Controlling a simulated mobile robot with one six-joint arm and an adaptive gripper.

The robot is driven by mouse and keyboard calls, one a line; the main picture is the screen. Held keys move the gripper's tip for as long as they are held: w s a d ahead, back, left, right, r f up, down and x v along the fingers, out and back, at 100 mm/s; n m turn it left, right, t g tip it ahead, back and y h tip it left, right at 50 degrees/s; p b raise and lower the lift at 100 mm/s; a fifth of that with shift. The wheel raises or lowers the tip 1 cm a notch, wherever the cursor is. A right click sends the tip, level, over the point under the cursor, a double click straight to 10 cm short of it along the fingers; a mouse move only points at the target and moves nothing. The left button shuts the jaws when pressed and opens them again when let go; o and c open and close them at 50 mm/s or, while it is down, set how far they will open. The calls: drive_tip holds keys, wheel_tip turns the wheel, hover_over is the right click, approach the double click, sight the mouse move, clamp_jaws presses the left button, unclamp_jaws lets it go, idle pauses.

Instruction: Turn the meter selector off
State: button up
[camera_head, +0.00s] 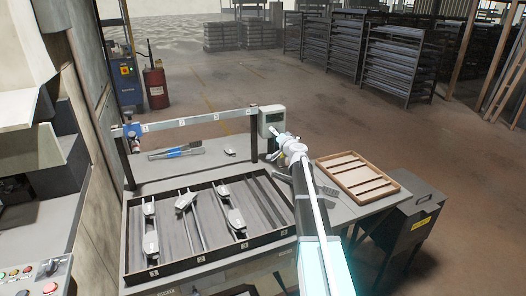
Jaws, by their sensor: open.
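The meter (271,117) is a pale box with a dark greenish display, standing at the back right of the workbench beside the rack's right post. My gripper (274,131) is at the meter's lower front, in line with the area under the display. It is open and seems to hold nothing. My arm comes in from the lower right. The selector cannot be made out; it is too small or hidden behind my gripper. Whether the fingertips touch the meter cannot be told.
A dark tray (128,235) with several shoe-like metal parts lies on the bench front. A wooden slotted tray (391,184) lies right of my arm. A rack bar (190,119) spans the bench's back. A dark bin (423,208) stands at right.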

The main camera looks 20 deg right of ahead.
drive_tip(key=shift+m, duration=0.4)
drive_tip(key=s+m, duration=1.4)
drive_tip(key=m, duration=0.1)
drive_tip(key=s+a+f+n+g+y+p, duration=0.1)
drive_tip(key=s+a+n+g+p, duration=0.3)
drive_tip(key=a+n, duration=0.4)
drive_tip(key=s+a+f+n+g+y+p, duration=0.1)
drive_tip(key=s+a+n+g+y+p, duration=0.3)
drive_tip(key=a+n, duration=0.4)
drive_tip(key=shift+s+a+f+g+y+p, duration=0.4)
drive_tip(key=shift+s+a+g, duration=0.55)
drive_tip(key=shift+a, duration=2.9)
